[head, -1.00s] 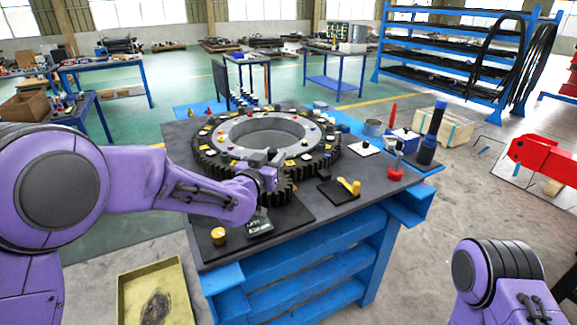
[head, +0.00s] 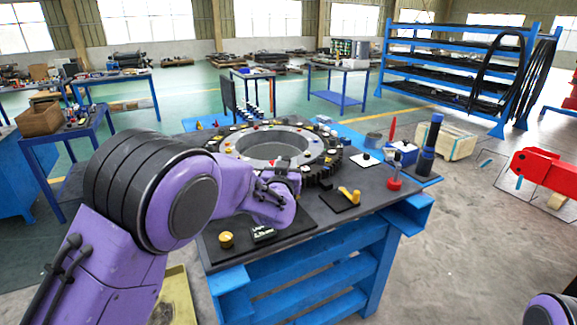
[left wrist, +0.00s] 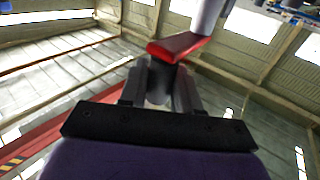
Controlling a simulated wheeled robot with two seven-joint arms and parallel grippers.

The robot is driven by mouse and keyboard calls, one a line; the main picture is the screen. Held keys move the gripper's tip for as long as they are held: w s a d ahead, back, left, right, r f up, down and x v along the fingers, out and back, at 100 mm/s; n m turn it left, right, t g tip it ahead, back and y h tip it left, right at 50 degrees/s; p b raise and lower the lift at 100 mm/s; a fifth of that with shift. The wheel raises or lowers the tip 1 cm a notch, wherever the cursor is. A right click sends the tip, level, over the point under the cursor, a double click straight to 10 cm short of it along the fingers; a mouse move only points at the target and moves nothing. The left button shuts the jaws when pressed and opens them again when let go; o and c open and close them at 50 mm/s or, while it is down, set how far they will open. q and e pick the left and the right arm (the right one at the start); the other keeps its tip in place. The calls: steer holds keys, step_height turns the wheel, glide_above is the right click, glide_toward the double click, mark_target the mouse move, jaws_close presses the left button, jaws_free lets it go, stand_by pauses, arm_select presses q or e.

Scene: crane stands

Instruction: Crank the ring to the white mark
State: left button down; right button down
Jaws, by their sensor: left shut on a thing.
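The large ring (head: 229,147), grey on top with dark teeth and small coloured pieces around it, lies flat on the workbench (head: 330,218). My left gripper (head: 288,180) is at its near edge. In the left wrist view, my left gripper (left wrist: 160,88) is shut on a dark grip, with a red bar (left wrist: 185,46) and a pale post (left wrist: 208,14) beyond it. They look like parts of a crank. My arm and gripper hide most of the crank and the small gear in the head view. I cannot make out the white mark for certain. My right gripper is out of view.
A yellow knob (head: 226,239) and a small dark display (head: 263,233) stand at the bench's near left. Floor to the right is partly clear.

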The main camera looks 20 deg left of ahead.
arm_select(q)
steer(key=shift+r, duration=0.3)
steer(key=c, duration=1)
jaws_free()
steer(key=shift+w, duration=0.1)
steer(key=shift+c, duration=0.2)
steer(key=shift+o, duration=0.6)
steer(key=shift+w+f, duration=0.1)
steer(key=shift+f, duration=0.1)
steer(key=s+d+b, duration=0.2)
steer(key=s, duration=0.8)
steer(key=shift+s, duration=0.15)
